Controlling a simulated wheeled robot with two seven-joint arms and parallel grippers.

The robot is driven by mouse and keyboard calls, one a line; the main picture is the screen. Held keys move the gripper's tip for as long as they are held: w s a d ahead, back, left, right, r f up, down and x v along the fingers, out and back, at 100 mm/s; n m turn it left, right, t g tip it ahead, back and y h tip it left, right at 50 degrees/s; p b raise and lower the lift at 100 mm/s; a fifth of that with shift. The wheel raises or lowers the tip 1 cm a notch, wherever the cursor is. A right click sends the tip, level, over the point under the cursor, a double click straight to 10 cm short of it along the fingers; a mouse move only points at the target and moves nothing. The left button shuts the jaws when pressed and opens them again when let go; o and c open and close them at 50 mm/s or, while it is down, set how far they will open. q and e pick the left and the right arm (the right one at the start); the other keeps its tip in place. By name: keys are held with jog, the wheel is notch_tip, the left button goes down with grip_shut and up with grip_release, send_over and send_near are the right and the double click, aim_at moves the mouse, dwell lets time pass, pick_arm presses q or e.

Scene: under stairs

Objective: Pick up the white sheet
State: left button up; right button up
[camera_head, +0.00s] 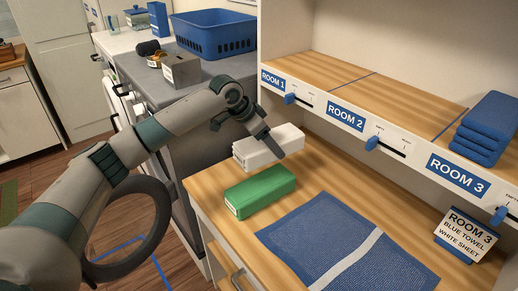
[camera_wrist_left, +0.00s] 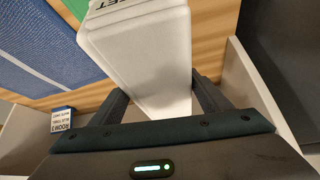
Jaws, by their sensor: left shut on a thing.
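The white sheet (camera_head: 252,151) is a folded white block at the back left of the wooden counter, behind a green folded block (camera_head: 260,191). My left gripper (camera_head: 272,145) reaches over it from the left and is shut on it. In the left wrist view the white sheet (camera_wrist_left: 140,55) sits between the two fingers of my left gripper (camera_wrist_left: 155,98), with dark lettering on its end. I cannot tell whether it touches the counter. My right gripper is not in view.
A blue mat (camera_head: 315,245) with a pale stripe lies on the counter. A Room 3 card (camera_head: 467,236) reads blue towel, white sheet. Blue folded towels (camera_head: 485,130) lie on the shelf (camera_head: 400,95) above. A blue basket (camera_head: 215,35) stands on the grey surface behind.

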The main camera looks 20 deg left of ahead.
pick_arm(q)
jog(key=shift+d+r, duration=0.25)
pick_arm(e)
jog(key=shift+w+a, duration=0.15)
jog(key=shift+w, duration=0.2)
pick_arm(q)
jog(key=shift+c, duration=0.2)
